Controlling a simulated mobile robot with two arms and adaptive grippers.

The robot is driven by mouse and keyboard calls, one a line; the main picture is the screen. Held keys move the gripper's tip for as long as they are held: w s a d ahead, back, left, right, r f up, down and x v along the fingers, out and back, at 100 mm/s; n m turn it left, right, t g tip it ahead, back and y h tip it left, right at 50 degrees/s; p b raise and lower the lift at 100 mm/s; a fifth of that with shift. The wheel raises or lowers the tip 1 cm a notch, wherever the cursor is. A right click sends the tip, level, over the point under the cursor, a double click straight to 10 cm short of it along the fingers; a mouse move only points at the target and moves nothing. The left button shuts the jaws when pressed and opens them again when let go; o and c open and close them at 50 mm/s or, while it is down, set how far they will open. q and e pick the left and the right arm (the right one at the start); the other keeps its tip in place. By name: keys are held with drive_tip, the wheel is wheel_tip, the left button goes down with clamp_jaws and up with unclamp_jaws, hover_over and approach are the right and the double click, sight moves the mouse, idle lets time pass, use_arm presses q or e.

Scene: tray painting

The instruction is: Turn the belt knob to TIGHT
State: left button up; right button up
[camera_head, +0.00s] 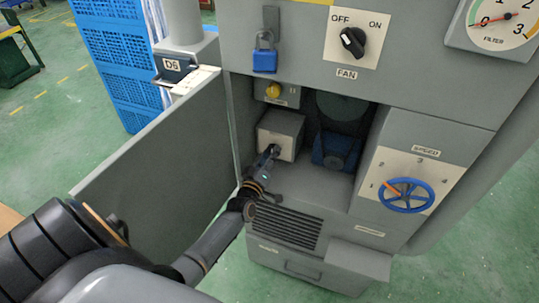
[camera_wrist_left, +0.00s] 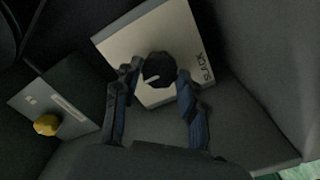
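The belt knob (camera_wrist_left: 159,69) is round and black, with a pale mark toward its lower left in the left wrist view. It sits on a light plate (camera_wrist_left: 130,40) that reads SLACK on the right; no TIGHT label is readable. In the head view, the light box (camera_head: 285,125) carrying it is inside the open cabinet, and my gripper largely hides the knob. My left gripper (camera_wrist_left: 157,80) is open, with one finger on each side of the knob. It also shows in the head view (camera_head: 272,153). My right gripper is not in view.
A yellow knob (camera_wrist_left: 46,124) is beside the light box. A blue motor-like part (camera_head: 335,152) is to its right. The blue speed handwheel (camera_head: 407,196), fan knob (camera_head: 352,41) and blue padlock (camera_head: 264,60) are on the front.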

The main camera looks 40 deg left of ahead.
use_arm(q)
drive_tip(key=shift+o, duration=1.2)
drive_tip(key=shift+s, duration=0.1)
drive_tip(key=v, duration=1.1)
drive_tip(key=shift+s+d, duration=0.2)
drive_tip(key=shift+s, duration=0.2)
drive_tip(key=s+d+f+m+g+h, duration=0.1)
drive_tip(key=s+d+f+m+g, duration=0.2)
drive_tip(key=f, duration=0.6)
drive_tip(key=s+d+f+m+g+h, duration=0.25)
drive_tip(key=s+f, duration=0.35)
drive_tip(key=f, duration=0.4)
drive_tip(key=s+d+f+m+g, duration=0.2)
drive_tip(key=s+d+f+g, duration=0.15)
drive_tip(key=f, duration=0.55)
drive_tip(key=s+d+f+m+g, duration=0.1)
drive_tip(key=s+f+m+g, duration=0.2)
drive_tip(key=s, duration=1)
drive_tip(key=s+d+f+m+g, duration=0.1)
drive_tip(key=s+f+m+g, duration=0.2)
drive_tip(key=s+f, duration=0.7)
drive_tip(key=s+g, duration=0.1)
drive_tip(key=s, duration=0.3)
drive_tip(key=shift+d+f+m+g, duration=0.25)
drive_tip(key=shift+f+m+g, duration=0.05)
drive_tip(key=shift+m, duration=0.05)
